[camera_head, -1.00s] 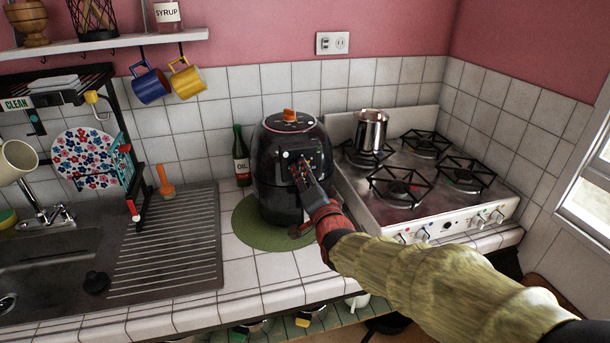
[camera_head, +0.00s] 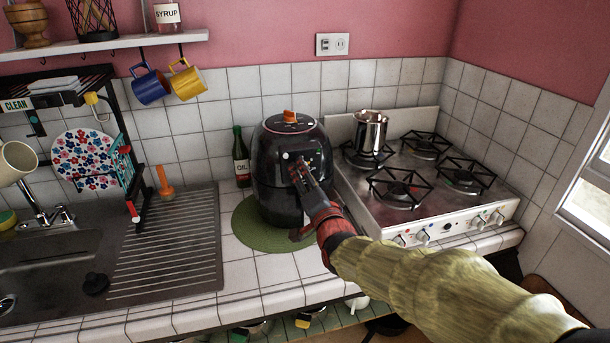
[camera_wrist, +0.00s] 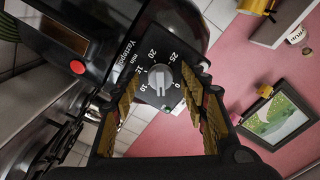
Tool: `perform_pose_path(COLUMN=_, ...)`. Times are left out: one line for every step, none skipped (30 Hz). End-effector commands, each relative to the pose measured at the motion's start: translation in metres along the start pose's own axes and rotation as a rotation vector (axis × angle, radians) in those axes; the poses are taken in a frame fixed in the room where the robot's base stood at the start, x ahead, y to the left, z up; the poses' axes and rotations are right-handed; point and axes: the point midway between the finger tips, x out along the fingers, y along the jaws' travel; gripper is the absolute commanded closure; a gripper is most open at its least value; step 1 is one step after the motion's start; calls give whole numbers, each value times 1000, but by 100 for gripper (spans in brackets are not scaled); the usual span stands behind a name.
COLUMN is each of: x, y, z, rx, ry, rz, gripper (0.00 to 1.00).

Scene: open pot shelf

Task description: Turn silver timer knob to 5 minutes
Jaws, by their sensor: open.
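The silver timer knob (camera_wrist: 160,79) sits on a dark dial plate with white minute numbers, seen rotated in the wrist view. Its raised grip runs roughly up and down in that view; I cannot tell which number it marks. It belongs to the black air fryer (camera_head: 268,190) on the counter. My gripper (camera_head: 299,176) is at the front of the air fryer in the head view, hiding the knob there. In the wrist view my gripper (camera_wrist: 162,88) is open, with one finger on each side of the knob; contact cannot be told.
The air fryer stands on a green round mat (camera_head: 246,236). A stove (camera_head: 430,215) with a metal pot (camera_head: 369,132) is close on the right. An oil bottle (camera_head: 241,158) stands behind left. The sink drainboard (camera_head: 165,250) lies left.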

Motion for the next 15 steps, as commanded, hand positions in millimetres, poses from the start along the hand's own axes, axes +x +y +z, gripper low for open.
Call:
perform_pose_path(x=-6, y=-1, z=-1, rx=0, ry=1, rz=-1, gripper=56)
perform_pose_path(x=-10, y=-1, z=0, rx=0, ry=1, rz=-1, gripper=56)
perform_pose_path(x=-16, y=-1, z=0, rx=0, ry=1, rz=-1, gripper=56)
perform_pose_path(x=-21, y=-1, z=-1, rx=0, ry=1, rz=-1, gripper=56)
perform_pose_path(x=-26, y=-1, z=0, rx=0, ry=1, rz=-1, gripper=56)
perform_pose_path(x=-34, y=-1, z=-1, rx=0, ry=1, rz=-2, gripper=56)
perform_pose_path(x=-39, y=-1, z=-1, rx=0, ry=1, rz=-2, gripper=56)
perform_pose_path(x=-45, y=-1, z=-1, rx=0, ry=1, rz=-2, gripper=56)
perform_pose_path(x=-53, y=-1, z=-1, rx=0, ry=1, rz=-2, gripper=56)
perform_pose_path(x=-59, y=-1, z=0, rx=0, ry=1, rz=-2, gripper=56)
perform_pose_path(x=-64, y=-1, z=-1, rx=0, ry=1, rz=-2, gripper=56)
perform_pose_path(x=-71, y=-1, z=-1, rx=0, ry=1, rz=-2, gripper=56)
perform_pose_path(x=-76, y=-1, z=0, rx=0, ry=1, rz=-2, gripper=56)
perform_pose_path(x=-81, y=-1, z=0, rx=0, ry=1, rz=-2, gripper=56)
perform_pose_path(x=-87, y=0, z=0, rx=0, ry=1, rz=-1, gripper=56)
